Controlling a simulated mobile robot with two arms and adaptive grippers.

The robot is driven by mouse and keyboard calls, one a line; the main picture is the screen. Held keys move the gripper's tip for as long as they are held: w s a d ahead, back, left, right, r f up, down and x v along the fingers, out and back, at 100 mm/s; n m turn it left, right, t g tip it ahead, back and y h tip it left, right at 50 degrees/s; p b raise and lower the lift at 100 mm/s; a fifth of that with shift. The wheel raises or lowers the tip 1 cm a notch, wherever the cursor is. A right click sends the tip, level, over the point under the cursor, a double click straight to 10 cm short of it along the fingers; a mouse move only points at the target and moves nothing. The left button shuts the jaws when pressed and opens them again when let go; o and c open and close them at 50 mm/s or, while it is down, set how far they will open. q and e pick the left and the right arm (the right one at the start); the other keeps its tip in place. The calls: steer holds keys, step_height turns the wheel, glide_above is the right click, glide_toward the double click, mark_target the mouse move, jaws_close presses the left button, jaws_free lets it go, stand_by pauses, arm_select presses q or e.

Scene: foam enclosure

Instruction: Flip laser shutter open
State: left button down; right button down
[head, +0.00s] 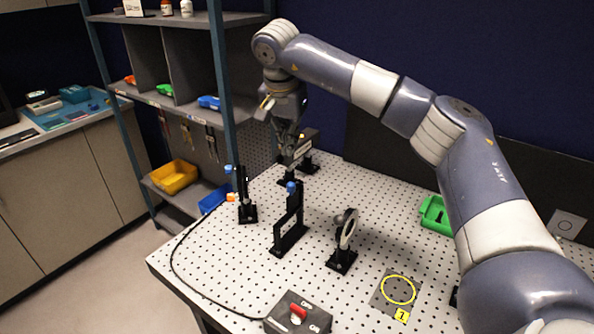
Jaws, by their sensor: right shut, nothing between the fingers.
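My right gripper (289,148) is shut and empty at the far left part of the perforated table (375,205). It points down, with its fingertips at or very near a dark device (303,147) with a pale label strip. This device may be the laser shutter; the fingers partly cover it, so I cannot tell whether they touch it or whether it is open. In front of it stands a black upright frame (290,222) with a blue knob on top. My left gripper is not in view.
A black post mount (246,200) with a blue top stands left, and a round optic mount (344,238) stands front right. A control box (299,314) with a red switch sits at the front edge, with a black cable. A green bin (437,214) lies right. Shelves (190,60) stand behind left.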

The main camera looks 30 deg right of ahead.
steer(key=shift+s+d+r+h, duration=0.2)
steer(key=shift+d+r, duration=0.15)
steer(key=shift+d, duration=0.15)
steer(key=shift+s+d+r+h, duration=0.1)
steer(key=shift+d+r+h, duration=0.1)
steer(key=shift+d+r, duration=0.2)
steer(key=shift+f, duration=0.1)
steer(key=p, duration=0.5)
glide_above(293, 196)
steer(key=w+d, duration=0.2)
steer(key=shift+f, duration=4.7)
steer(key=shift+s+d, duration=0.1)
steer(key=shift+s, duration=0.05)
